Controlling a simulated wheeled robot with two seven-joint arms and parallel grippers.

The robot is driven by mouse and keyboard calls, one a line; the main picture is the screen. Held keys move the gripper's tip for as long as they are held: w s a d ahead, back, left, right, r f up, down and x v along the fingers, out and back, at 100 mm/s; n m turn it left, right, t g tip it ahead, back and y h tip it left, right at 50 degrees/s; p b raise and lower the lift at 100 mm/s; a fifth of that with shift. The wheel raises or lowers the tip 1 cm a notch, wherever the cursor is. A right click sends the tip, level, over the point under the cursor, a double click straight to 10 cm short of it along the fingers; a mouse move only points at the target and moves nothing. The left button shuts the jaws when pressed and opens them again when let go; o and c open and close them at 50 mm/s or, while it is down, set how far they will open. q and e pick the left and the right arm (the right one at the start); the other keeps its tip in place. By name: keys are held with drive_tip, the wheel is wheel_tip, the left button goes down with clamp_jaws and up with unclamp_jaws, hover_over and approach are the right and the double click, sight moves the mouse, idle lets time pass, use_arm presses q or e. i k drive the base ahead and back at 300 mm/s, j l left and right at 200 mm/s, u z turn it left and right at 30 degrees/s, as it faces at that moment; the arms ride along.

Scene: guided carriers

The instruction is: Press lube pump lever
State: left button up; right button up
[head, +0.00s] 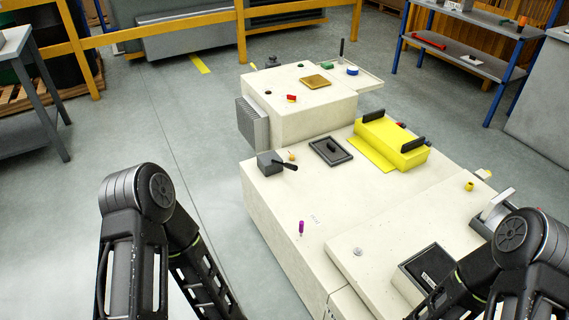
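A small dark grey box (268,163) with a black lever (288,166) sticking out to its right sits at the left edge of the cream machine top; it looks like the lube pump. The lever slopes slightly downward to the right. A small orange knob (292,156) is just behind it. Nothing touches the lever. My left arm comes in at lower left and my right arm at lower right. Both forearms run out of the bottom of the picture, so neither gripper shows.
The cream machine (330,205) also carries a black plate with a handle (331,151), a yellow block with black handles (392,143), a purple-handled tool (301,229) and a dark open tray (428,268). A raised cream block (305,115) stands behind. Open floor lies left.

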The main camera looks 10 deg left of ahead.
sight(293, 167)
drive_tip(key=i+j+z, duration=0.3)
drive_tip(key=i+j, duration=0.15)
drive_tip(key=j, duration=0.15)
drive_tip(key=i+j+z, duration=0.15)
drive_tip(key=j, duration=0.2)
drive_tip(key=i+j+z, duration=0.3)
drive_tip(key=j, duration=0.45)
drive_tip(key=i+j+z, duration=0.15)
drive_tip(key=j, duration=0.25)
drive_tip(key=i+j+z, duration=0.15)
drive_tip(key=j, duration=0.25)
